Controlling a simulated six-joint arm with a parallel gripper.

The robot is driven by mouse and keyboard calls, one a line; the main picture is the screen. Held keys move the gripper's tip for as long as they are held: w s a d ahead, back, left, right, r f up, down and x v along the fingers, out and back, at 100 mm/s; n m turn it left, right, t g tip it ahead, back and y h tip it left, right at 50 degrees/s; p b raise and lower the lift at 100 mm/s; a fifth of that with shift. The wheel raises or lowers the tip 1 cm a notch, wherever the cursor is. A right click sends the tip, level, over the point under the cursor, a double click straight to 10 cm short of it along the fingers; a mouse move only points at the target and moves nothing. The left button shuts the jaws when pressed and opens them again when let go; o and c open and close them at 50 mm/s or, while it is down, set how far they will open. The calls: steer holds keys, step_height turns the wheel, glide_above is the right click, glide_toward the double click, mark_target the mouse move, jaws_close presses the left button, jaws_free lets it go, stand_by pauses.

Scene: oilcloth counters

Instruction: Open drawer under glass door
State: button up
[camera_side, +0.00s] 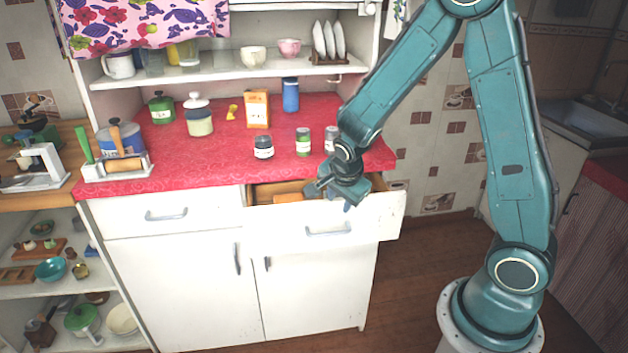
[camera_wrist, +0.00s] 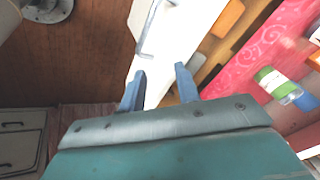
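The right drawer (camera_side: 290,222) of the white cabinet stands pulled partway out, its wooden inside and an orange item (camera_side: 289,198) showing. Its front carries a grey bar handle (camera_side: 328,230). In the wrist view the drawer front (camera_wrist: 180,30) runs up between and beyond the fingers, with the handle (camera_wrist: 146,35) on its outer face. My gripper (camera_side: 336,197) is at the drawer's top front edge, above the handle. Its two blue fingers (camera_wrist: 160,72) are apart, with the white front showing between them. Whether they touch it cannot be told. No glass door is clearly visible.
The left drawer (camera_side: 130,216) is closed, as are the two cupboard doors (camera_side: 310,290) below. Jars (camera_side: 263,147) and boxes stand on the red counter (camera_side: 215,160). A shelf (camera_side: 215,72) with dishes is above. The floor (camera_side: 420,270) at right is clear.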

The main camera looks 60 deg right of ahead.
mark_target(330, 233)
steer(key=r+m, duration=0.1)
steer(key=m, duration=0.1)
steer(key=a+r+m+g+y, duration=0.1)
steer(key=m, duration=0.2)
steer(key=r+m+y, duration=0.1)
steer(key=r+m, duration=0.1)
steer(key=shift+w+a+g, duration=0.2)
steer(key=shift+a+g, duration=0.1)
steer(key=shift+a, duration=0.1)
steer(key=shift+x, duration=6.9)
steer(key=shift+a, duration=0.2)
steer(key=shift+s, duration=0.1)
jaws_close()
